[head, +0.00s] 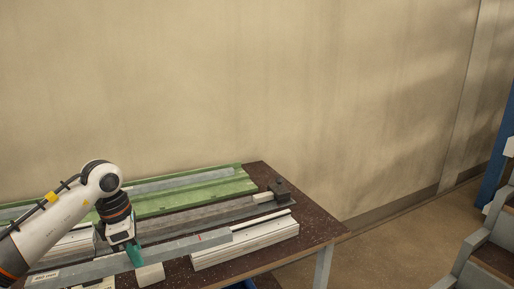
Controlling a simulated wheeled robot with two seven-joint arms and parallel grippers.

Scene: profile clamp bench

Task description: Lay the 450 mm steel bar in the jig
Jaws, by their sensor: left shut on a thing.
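My right gripper is not in view.
A green rack (205,191) with long grey bars lies at the back of the dark speckled table (318,228). A ribbed white block (245,245) stands front right, and a small white block (150,274) below my gripper. The table's right end is clear. Grey furniture (485,250) stands far right.

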